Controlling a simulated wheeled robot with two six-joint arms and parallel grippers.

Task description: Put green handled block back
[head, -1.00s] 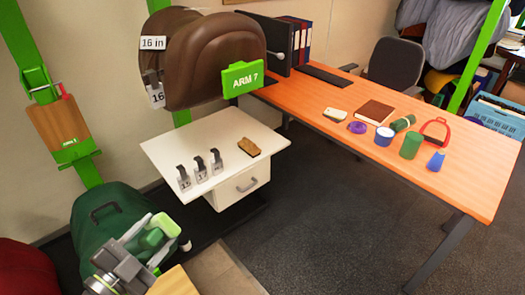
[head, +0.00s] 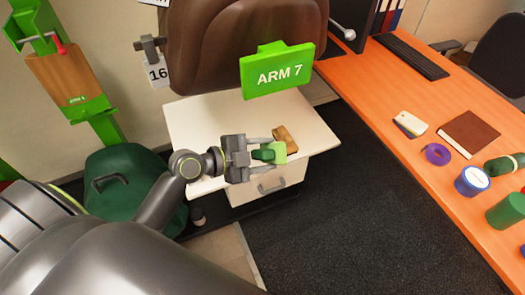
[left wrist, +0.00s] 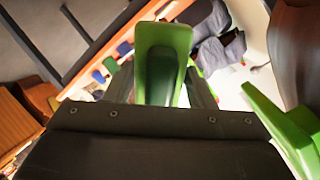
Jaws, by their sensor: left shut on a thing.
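My left gripper (head: 264,153) is shut on the green handled block (head: 278,151), with a dark green part between the fingers and a light green end outward. It holds the block above or close to the white cabinet top, beside a brown brush-like object (head: 285,138); I cannot tell whether they touch. In the left wrist view the block (left wrist: 162,50) stands between the two fingers. My right gripper is not in view.
An orange desk (head: 400,75) with several small items runs along the right. Dark floor (head: 330,220) is clear in front.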

